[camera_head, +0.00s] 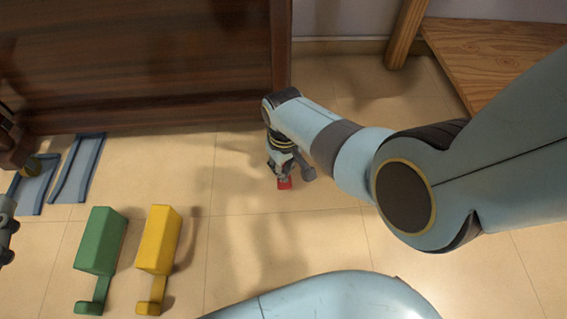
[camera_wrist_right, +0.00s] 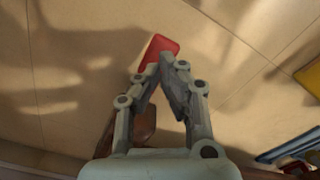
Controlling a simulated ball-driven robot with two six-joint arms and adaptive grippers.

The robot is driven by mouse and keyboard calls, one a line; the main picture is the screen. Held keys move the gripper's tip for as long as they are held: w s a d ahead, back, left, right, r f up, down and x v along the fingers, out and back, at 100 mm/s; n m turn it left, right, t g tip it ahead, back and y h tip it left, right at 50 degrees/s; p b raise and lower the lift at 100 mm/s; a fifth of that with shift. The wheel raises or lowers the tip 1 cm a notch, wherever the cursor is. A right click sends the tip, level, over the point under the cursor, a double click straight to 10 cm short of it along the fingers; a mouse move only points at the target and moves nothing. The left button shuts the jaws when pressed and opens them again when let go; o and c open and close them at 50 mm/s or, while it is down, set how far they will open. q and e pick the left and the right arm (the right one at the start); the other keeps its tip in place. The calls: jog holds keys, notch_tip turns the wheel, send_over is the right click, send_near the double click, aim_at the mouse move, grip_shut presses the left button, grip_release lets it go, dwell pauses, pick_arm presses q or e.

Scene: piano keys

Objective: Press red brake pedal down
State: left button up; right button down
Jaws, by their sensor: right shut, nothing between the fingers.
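The red pedal (camera_head: 284,184) shows as a small red patch on the floor side of my right gripper (camera_head: 283,173) in the head view. The gripper and arm hide most of it. In the right wrist view, the red pedal (camera_wrist_right: 161,47) lies just beyond the fingertips of my right gripper (camera_wrist_right: 166,62). The fingers are shut and empty, and their tips overlap the pedal's near edge in the picture. I cannot tell if they touch it. A grey part, likely of my left gripper (camera_head: 6,230), shows at the left edge, mostly cut off.
A green block (camera_head: 100,241) and a yellow block (camera_head: 158,240), each with a hooked end, are on the tiled floor at lower left. Blue rails (camera_head: 80,168) lie behind them. A dark wooden panel (camera_head: 140,60) stands at the back. A wooden stair-like piece (camera_head: 495,60) is upper right.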

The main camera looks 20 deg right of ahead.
pick_arm(q)
notch_tip(320, 180, up, 9)
jog(key=w+t+p, duration=0.1)
jog(key=p, duration=0.5)
pick_arm(e)
notch_tip(320, 180, up, 8)
pick_arm(q)
jog(key=shift+w, duration=0.1)
pick_arm(e)
jog(key=shift+f, duration=0.15)
